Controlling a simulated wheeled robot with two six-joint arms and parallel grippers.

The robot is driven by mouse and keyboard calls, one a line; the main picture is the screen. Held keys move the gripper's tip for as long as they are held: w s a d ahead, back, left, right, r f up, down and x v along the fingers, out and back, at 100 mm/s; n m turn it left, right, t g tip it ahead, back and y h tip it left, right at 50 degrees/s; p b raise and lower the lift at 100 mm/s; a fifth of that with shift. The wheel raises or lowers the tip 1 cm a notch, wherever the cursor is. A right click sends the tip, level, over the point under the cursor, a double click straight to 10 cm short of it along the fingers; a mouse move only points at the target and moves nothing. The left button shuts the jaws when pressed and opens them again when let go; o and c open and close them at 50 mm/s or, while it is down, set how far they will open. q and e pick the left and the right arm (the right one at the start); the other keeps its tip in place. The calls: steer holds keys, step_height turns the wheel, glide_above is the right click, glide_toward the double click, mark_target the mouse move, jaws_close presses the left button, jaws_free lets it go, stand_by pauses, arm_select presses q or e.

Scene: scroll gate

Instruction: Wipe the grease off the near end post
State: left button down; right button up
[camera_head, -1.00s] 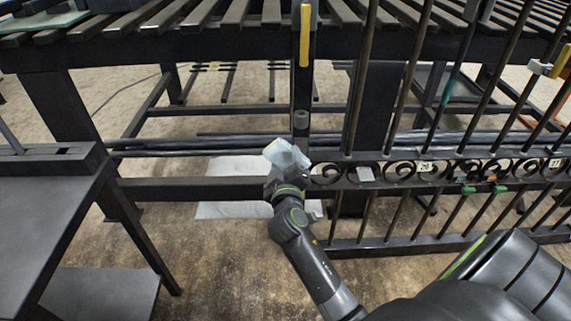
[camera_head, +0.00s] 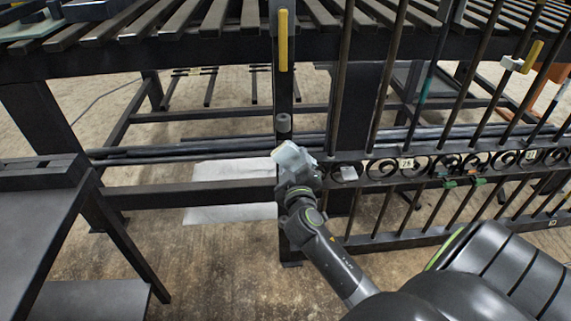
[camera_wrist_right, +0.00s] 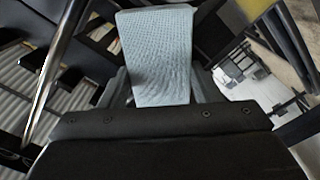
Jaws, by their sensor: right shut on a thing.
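The near end post (camera_head: 284,95) is a dark upright bar at the left end of the scroll gate (camera_head: 445,165). A yellow strip is on its upper part. I cannot make out grease on it. My right gripper (camera_head: 299,178) is shut on a pale blue-grey cloth (camera_head: 291,155). The cloth overlaps the post's lower part in the head view, just below a dark round knob. I cannot tell whether it touches the post. The cloth (camera_wrist_right: 155,55) also sticks out beyond the gripper in the right wrist view. My left gripper is not in view.
A slatted bench (camera_head: 160,65) stands behind the gate. A dark table (camera_head: 35,230) is at the left. A white sheet (camera_head: 230,205) lies on the floor behind the post. Numbered tags and coloured clips hang on the gate. Open floor shows at lower middle.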

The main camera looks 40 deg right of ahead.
mark_target(282, 162)
steer(key=shift+s+d, duration=0.1)
steer(key=shift+s, duration=0.05)
steer(key=shift+w+a, duration=0.5)
steer(key=shift+a, duration=0.2)
steer(key=shift+w+a, duration=0.5)
steer(key=shift+a, duration=0.15)
steer(key=shift+s+d+r+p, duration=0.25)
steer(key=shift+r+p, duration=0.1)
steer(key=shift+r, duration=0.15)
steer(key=shift+s+d+r+p, duration=0.1)
steer(key=shift+d+r+p, duration=0.1)
steer(key=shift+r+p, duration=0.2)
steer(key=shift+s+d, duration=0.3)
steer(key=shift+d, duration=0.2)
steer(key=shift+s+d, duration=0.3)
steer(key=shift+d, duration=0.2)
steer(key=shift+w, duration=0.1)
